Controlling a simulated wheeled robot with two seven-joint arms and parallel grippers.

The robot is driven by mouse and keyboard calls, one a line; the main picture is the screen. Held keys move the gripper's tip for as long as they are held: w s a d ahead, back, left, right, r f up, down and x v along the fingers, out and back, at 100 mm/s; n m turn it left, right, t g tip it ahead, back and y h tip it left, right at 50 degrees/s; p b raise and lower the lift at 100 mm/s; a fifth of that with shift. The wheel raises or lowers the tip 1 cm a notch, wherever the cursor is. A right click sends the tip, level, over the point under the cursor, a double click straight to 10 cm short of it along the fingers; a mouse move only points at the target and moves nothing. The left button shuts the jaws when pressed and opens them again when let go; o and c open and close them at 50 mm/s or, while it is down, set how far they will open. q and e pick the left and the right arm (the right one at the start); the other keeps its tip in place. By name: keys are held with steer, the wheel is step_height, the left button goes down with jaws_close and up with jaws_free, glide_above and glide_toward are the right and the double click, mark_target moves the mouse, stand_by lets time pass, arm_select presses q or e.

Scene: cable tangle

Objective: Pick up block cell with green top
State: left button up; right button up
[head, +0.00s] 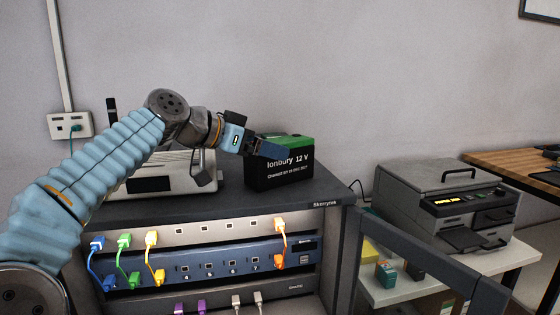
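The block cell (280,174) is a black box-shaped battery with a green top and white lettering, "Ionbury 12 V". It stands upright on top of the dark rack cabinet, near its right side. My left gripper (272,149) reaches in from the left at the cell's upper left. A blue finger lies across the front of the green top and hides part of it. I cannot tell whether the finger touches the cell or whether the gripper is open or shut. My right gripper is not in view.
The rack (322,192) holds panels with blue, green, yellow and orange cables plugged in at the front. A pale device (150,180) stands behind my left arm. A grey printer (446,205) sits on a white table at the right. The rack top right of the cell is clear.

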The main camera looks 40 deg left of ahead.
arm_select(q)
steer(key=x, duration=0.2)
steer(key=shift+w+d+f, duration=0.1)
steer(key=shift+w+f, duration=0.05)
steer(key=shift+w, duration=0.05)
jaws_close()
stand_by(0.5)
